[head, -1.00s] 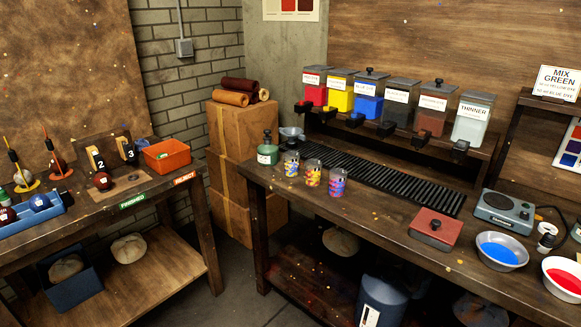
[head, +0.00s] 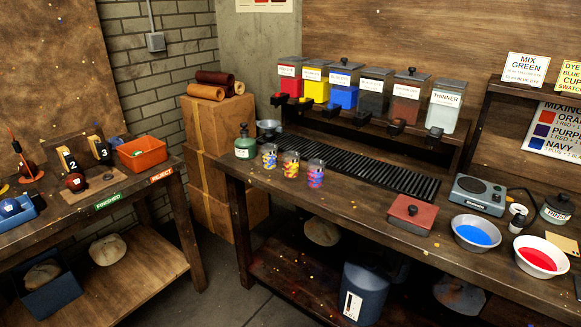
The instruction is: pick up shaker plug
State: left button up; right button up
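A grey-blue device with a round top and a front dial (head: 480,195), perhaps the shaker, stands on the right part of the long bench. A dark cord (head: 526,191) runs from its right side. A small white-topped item with a dark lower part (head: 517,216) stands to its right, near the cord; I cannot tell whether it is the plug. No plug is clearly seen. Neither of my grippers is in view.
The long bench (head: 350,218) also holds a blue dye bowl (head: 476,233), a red dye bowl (head: 541,257), a dark red box (head: 410,214), three patterned cups (head: 292,165) and a green bottle (head: 245,143). Dispensers (head: 376,92) line the back. A sorting table (head: 140,190) stands left.

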aim_at(516, 225)
jog(key=z, duration=1.4)
